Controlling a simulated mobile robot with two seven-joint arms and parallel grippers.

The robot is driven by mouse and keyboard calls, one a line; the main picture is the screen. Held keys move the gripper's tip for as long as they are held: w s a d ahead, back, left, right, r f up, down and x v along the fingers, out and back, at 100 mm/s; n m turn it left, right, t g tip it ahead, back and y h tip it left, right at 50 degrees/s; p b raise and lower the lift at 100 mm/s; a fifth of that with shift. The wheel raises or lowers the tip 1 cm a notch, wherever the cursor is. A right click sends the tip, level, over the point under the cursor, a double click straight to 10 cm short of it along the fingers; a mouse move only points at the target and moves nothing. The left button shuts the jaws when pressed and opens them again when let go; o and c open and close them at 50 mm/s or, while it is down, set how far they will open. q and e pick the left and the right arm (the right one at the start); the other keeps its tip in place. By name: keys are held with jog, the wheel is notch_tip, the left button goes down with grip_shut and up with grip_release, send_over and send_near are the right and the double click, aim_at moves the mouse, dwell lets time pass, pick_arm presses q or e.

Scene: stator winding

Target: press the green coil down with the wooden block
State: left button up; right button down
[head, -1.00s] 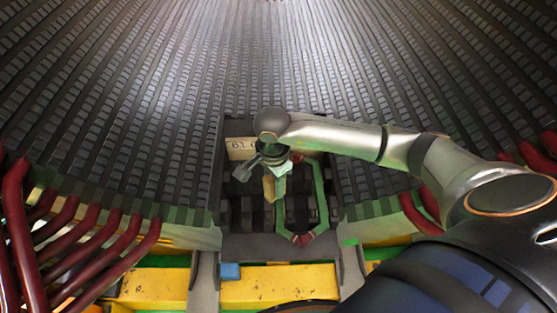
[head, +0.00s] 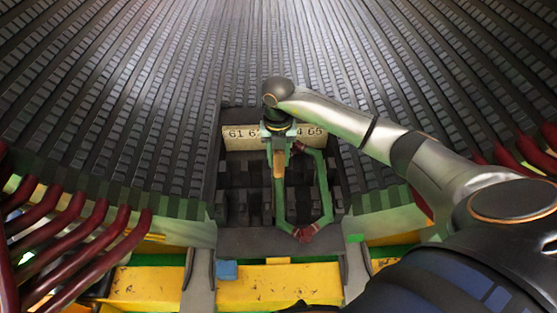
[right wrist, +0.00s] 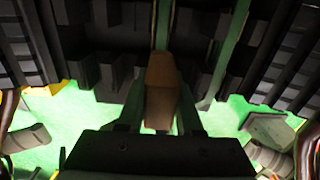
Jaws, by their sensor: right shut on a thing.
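The green coil (head: 325,186) is a long loop with dark red ends, lying in the dark slotted opening at the centre of the head view. Its green side also shows in the right wrist view (right wrist: 233,45). My right gripper (head: 278,148) is above the left side of the coil, near its far end. It is shut on the wooden block (right wrist: 161,88), a brown upright piece that also shows below the fingers in the head view (head: 278,165). I cannot tell whether the block touches the coil. My left gripper is not in view.
A numbered pale strip (head: 240,139) runs across the back of the opening. Dark ridged stator walls rise around it. Red coil ends (head: 75,240) stick out at the left, more at the right. A small blue block (head: 227,270) sits by the yellow beam (head: 150,285) in front.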

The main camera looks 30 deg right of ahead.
aim_at(278, 168)
jog(key=shift+f+b, duration=1.25)
jog(key=shift+f, duration=0.2)
jog(key=shift+f+b, duration=0.6)
jog(key=shift+f, duration=0.1)
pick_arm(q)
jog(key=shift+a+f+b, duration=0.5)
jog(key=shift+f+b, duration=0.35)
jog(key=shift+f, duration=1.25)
pick_arm(e)
jog(key=shift+f, duration=1.3)
jog(key=shift+f+b, duration=0.5)
jog(key=shift+f, duration=0.3)
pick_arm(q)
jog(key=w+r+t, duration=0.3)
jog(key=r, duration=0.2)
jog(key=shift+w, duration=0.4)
pick_arm(e)
jog(key=shift+f, duration=0.2)
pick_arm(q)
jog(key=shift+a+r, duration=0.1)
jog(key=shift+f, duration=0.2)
pick_arm(e)
jog(key=shift+f, duration=0.2)
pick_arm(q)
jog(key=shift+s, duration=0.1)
pick_arm(e)
jog(key=shift+f, duration=0.35)
